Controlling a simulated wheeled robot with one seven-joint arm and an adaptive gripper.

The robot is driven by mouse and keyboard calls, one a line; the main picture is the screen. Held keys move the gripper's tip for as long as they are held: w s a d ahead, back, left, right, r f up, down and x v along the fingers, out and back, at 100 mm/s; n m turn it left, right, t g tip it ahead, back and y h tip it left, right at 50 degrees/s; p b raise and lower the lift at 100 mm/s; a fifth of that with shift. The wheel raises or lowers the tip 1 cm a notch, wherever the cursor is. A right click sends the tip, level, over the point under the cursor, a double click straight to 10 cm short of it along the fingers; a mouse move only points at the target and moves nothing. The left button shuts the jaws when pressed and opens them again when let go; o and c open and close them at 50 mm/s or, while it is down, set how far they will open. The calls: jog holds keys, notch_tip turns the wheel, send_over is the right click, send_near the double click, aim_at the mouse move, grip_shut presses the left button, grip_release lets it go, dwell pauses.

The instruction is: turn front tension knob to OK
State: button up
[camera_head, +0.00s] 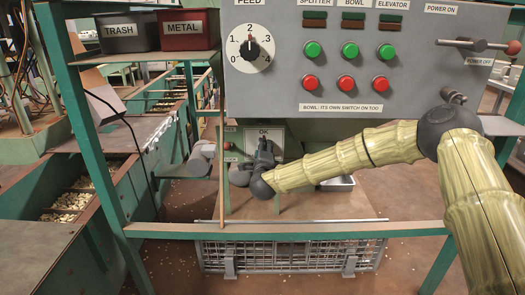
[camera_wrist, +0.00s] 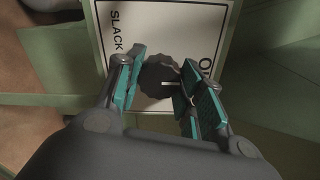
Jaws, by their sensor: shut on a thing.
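The front tension knob (camera_wrist: 157,80) is dark with a scalloped edge and sits on a white label plate (camera_wrist: 160,22) in the wrist view. The plate reads "SLACK" at the left and a partly hidden word starting with "O" at the right. The knob's white pointer line points right, towards the "O" side; its exact alignment is hard to tell. My gripper (camera_wrist: 161,79) has its teal-padded fingers on both sides of the knob, shut on it. In the head view, my gripper (camera_head: 263,158) is in front of the plate marked "OK" (camera_head: 264,134), and the knob is hidden.
Above my arm is a grey control panel (camera_head: 290,95) with a feed dial (camera_head: 250,48), green and red buttons and a power lever (camera_head: 485,45). A green frame bar (camera_head: 330,230) crosses below my gripper. Trash (camera_head: 127,31) and metal (camera_head: 187,29) bins stand at upper left.

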jog(key=shift+f, duration=0.1)
jog(key=o, duration=1)
jog(key=s, duration=1.2)
